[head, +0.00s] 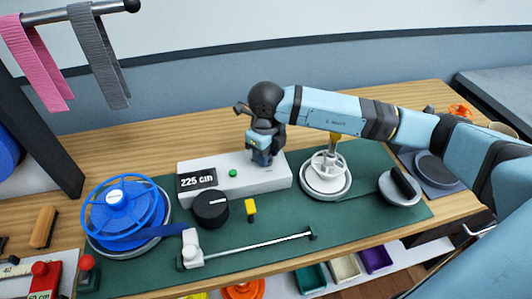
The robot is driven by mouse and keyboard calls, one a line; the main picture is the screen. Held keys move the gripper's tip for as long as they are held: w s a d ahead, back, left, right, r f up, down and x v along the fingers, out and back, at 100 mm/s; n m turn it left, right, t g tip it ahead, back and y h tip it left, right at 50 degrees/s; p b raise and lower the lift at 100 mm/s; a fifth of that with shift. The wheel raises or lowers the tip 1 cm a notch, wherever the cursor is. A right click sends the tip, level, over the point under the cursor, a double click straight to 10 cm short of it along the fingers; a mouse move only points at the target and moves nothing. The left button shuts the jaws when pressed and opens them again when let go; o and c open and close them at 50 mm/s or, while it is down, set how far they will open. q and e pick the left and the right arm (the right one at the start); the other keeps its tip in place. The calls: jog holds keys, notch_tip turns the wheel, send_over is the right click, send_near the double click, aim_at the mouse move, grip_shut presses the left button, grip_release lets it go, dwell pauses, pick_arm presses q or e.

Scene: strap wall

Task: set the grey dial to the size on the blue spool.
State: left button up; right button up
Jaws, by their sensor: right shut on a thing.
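The blue spool (146,212) sits at the left of the green mat with a small white label (116,198) on its hub; I cannot read the size. The white box (235,184) behind the mat's middle has a screen (197,181) reading 225 cm and a green button (233,173). My right gripper (262,158) points down at the right end of the box. It is shut on what seems to be the grey dial, mostly hidden by the fingers. My left gripper is not in view.
A black round knob (210,207) and a yellow piece (250,209) stand before the box. A metal rod (260,244), a white reel (326,178) and a black-handled disc (401,190) are on the mat (350,217). Pink and grey straps (98,55) hang at upper left.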

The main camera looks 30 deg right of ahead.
dwell(0.4)
jog(key=o, duration=0.9)
notch_tip(320, 180, up, 14)
jog(key=shift+f, duration=0.1)
dwell(0.5)
